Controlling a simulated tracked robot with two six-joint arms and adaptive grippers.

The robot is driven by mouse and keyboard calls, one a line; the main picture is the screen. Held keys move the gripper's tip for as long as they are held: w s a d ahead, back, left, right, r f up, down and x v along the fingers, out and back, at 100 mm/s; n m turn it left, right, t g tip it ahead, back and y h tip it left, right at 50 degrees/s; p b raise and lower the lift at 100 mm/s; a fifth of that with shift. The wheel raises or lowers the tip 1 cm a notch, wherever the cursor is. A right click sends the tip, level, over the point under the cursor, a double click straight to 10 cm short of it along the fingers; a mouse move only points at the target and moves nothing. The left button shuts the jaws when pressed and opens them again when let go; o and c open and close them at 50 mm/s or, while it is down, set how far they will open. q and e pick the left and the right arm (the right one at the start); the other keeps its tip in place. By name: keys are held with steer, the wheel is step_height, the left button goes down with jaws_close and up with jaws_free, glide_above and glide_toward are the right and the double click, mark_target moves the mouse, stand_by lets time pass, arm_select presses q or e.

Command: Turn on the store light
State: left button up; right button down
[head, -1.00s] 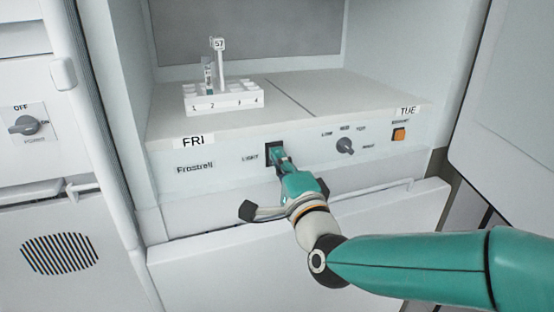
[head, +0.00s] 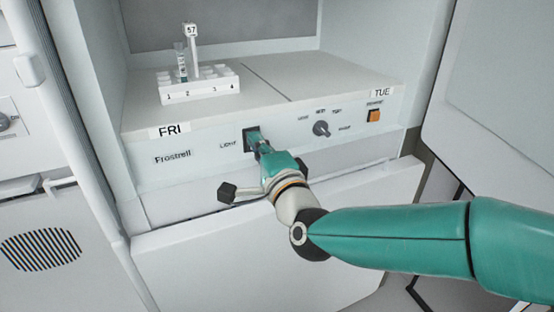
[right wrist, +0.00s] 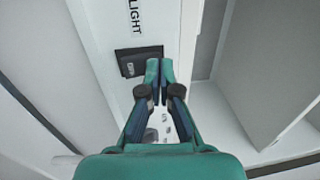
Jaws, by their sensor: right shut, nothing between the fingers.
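The light switch (head: 250,139) is a dark rocker beside the word LIGHT on the cabinet's front panel. It also shows in the right wrist view (right wrist: 132,63), with small marks on its face. My right gripper (head: 258,143) is shut and empty, its fingertips at the switch in the head view. In the right wrist view the fingertips (right wrist: 159,66) overlap the right end of the switch. I cannot tell whether they touch it, or which way the rocker is set. The left gripper is not in view.
A grey knob (head: 321,128) and an orange switch (head: 373,116) are right of the light switch on the same panel. A white rack (head: 200,95) with a tube (head: 181,62) and a 57 tag (head: 191,31) stands on the shelf above. A handle bar runs below the panel.

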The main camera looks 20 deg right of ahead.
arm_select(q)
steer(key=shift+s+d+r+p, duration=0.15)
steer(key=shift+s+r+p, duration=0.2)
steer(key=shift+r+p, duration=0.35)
arm_select(e)
steer(key=s+d+r, duration=0.1)
steer(key=s+r, duration=0.1)
steer(key=s, duration=1)
steer(key=shift+s+d+r, duration=0.2)
steer(key=shift+s, duration=0.05)
